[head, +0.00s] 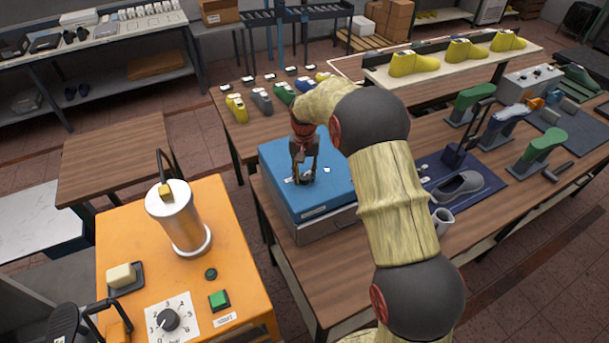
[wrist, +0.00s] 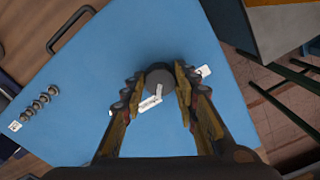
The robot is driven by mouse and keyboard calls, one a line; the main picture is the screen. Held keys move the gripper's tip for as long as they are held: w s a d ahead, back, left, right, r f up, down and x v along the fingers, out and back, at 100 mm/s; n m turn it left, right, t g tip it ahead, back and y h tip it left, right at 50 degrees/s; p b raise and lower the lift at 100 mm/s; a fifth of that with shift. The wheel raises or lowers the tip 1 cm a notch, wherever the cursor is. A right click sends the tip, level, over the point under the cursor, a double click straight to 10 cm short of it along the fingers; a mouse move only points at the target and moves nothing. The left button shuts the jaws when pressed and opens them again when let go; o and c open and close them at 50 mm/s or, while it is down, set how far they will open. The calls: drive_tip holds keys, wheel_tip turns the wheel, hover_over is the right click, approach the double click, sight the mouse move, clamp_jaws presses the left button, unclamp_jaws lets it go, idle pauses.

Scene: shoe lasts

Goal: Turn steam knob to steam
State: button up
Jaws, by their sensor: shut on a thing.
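The steam knob (wrist: 160,77) is a dark round knob on the top of a blue box (head: 277,160). In the wrist view the fingertips of my gripper (wrist: 158,84) stand on both sides of the knob and are closed on it. White label marks (wrist: 150,102) lie beside the knob; their writing is too small to read. In the head view my gripper (head: 304,176) points down at the box top, and its fingers largely hide the knob. I cannot tell which mark the knob points to.
An orange machine (head: 242,259) with a metal cylinder (head: 178,218), a dial (head: 168,319) and a green button (head: 218,299) stands at the left. Colored shoe lasts (head: 236,107) stand behind the blue box.

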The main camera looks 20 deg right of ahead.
sight(304, 176)
drive_tip(key=shift+w+m, duration=0.1)
drive_tip(key=shift+m, duration=0.4)
drive_tip(key=o, duration=1.1)
drive_tip(key=shift+r, duration=0.1)
wheel_tip(304, 176, up, 12)
drive_tip(key=shift+f, duration=0.1)
idle(0.4)
